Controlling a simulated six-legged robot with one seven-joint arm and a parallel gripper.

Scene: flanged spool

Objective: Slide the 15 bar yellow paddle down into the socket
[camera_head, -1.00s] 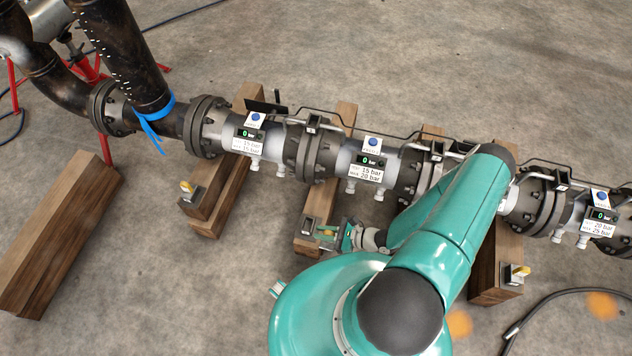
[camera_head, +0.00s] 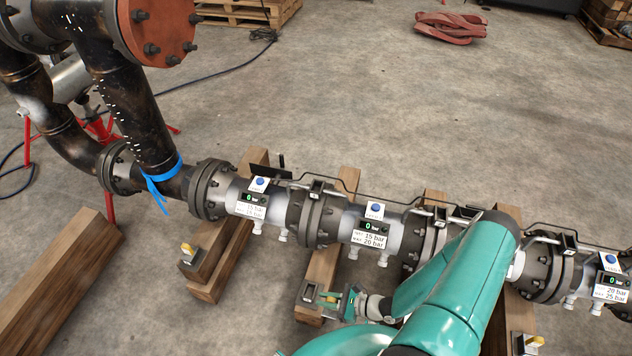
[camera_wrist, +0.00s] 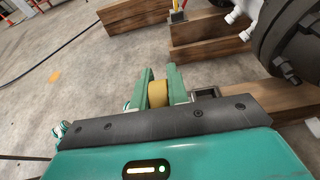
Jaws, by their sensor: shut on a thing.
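My gripper (camera_head: 332,299) is shut on a yellow paddle (camera_head: 328,297), low in front of the middle pipe section. In the wrist view the yellow paddle (camera_wrist: 157,93) sits between the green fingers; its lower part is hidden. An open, dark, metal-rimmed square socket (camera_head: 308,291) is on the near end of the middle wooden beam, just left of the paddle. In the wrist view the socket (camera_wrist: 206,93) shows just right of the fingers, partly covered. The paddle is beside it. The middle section carries a label (camera_head: 369,239) reading 15 bar and 20 bar.
Other yellow paddles stand at the left beam (camera_head: 187,249) and the right beam (camera_head: 534,341). The flanged pipe (camera_head: 320,218) runs across behind my gripper, with thin rods along its top. The concrete floor (camera_head: 250,325) in front of the left and middle beams is clear.

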